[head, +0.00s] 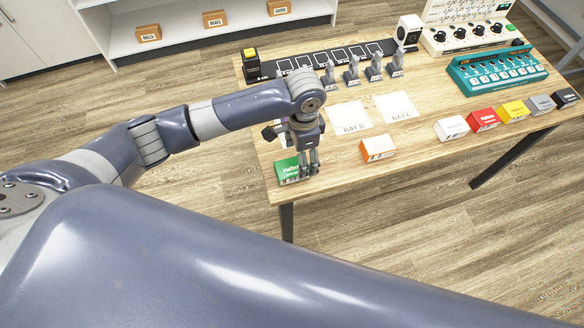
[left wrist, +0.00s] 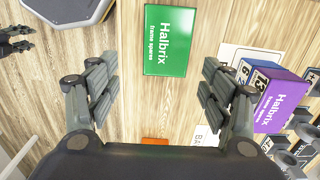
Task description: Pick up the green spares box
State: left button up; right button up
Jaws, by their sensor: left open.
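The green spares box (head: 288,172) lies on the table near its front left corner. In the head view my left gripper (head: 312,168) is over its right part and hides some of it. In the left wrist view the green box (left wrist: 165,40) lies flat, label up, beyond and between the spread fingers of my left gripper (left wrist: 158,82). The fingers are open and empty, and nothing shows them touching the box. A dark fingered shape at the top left of the left wrist view, probably my right gripper (left wrist: 16,40), is too small to read.
A purple box (left wrist: 283,100) lies right of the fingers in the left wrist view. An orange box (head: 378,148) and paper bay cards (head: 350,118) are right of the green one on the table (head: 330,172). Several clamp-like grey stands (head: 351,76) line the back. More boxes stand right.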

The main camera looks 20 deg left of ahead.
aim_at(297, 165)
pick_arm(q)
jog(key=shift+w+a+f+p, duration=0.1)
jog(key=shift+a+f+p, duration=0.1)
jog(key=shift+f, duration=0.9)
jog(key=shift+a+f+p, duration=0.15)
jog(key=shift+f+p, duration=0.1)
jog(key=shift+f, duration=0.85)
jog(key=shift+w+a+f+p, duration=0.1)
jog(key=shift+a+f+p, duration=0.1)
jog(key=shift+f, duration=0.9)
jog(key=c, duration=1.2)
